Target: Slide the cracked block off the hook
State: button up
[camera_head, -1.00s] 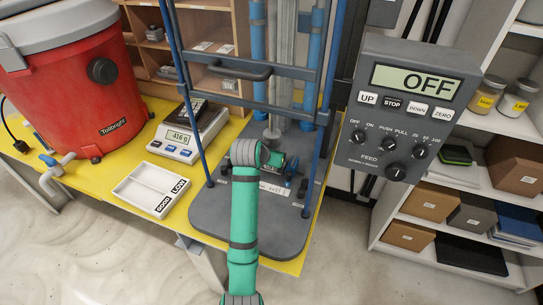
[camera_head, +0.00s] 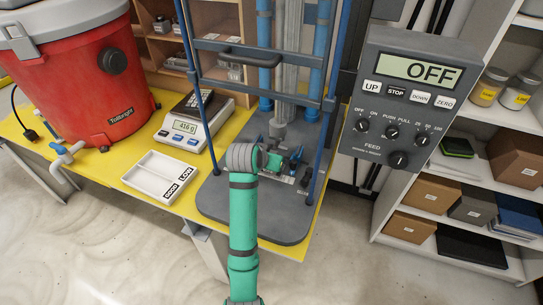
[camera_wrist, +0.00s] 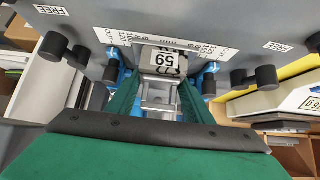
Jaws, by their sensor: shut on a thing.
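I cannot pick out the hook clearly in either view.
Blue uprights (camera_head: 201,120) and a crossbar with a handle (camera_head: 250,58) stand close around my arm. A two-part white tray (camera_head: 160,177) and a scale (camera_head: 196,125) are on the yellow bench at left. A control box reading OFF (camera_head: 415,70) is at right.

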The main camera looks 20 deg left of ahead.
jog(key=shift+s+r, duration=0.1)
jog(key=shift+s, duration=0.25)
jog(key=shift+a, duration=0.1)
jog(key=o, duration=1.7)
jog(key=shift+w, duration=0.1)
jog(key=shift+a, duration=0.1)
jog(key=shift+s, duration=0.2)
jog(key=v, duration=1)
jog(key=shift+s+a+r, duration=0.1)
jog(key=shift+s+r, duration=0.05)
jog(key=shift+r, duration=0.1)
jog(key=shift+s, duration=0.1)
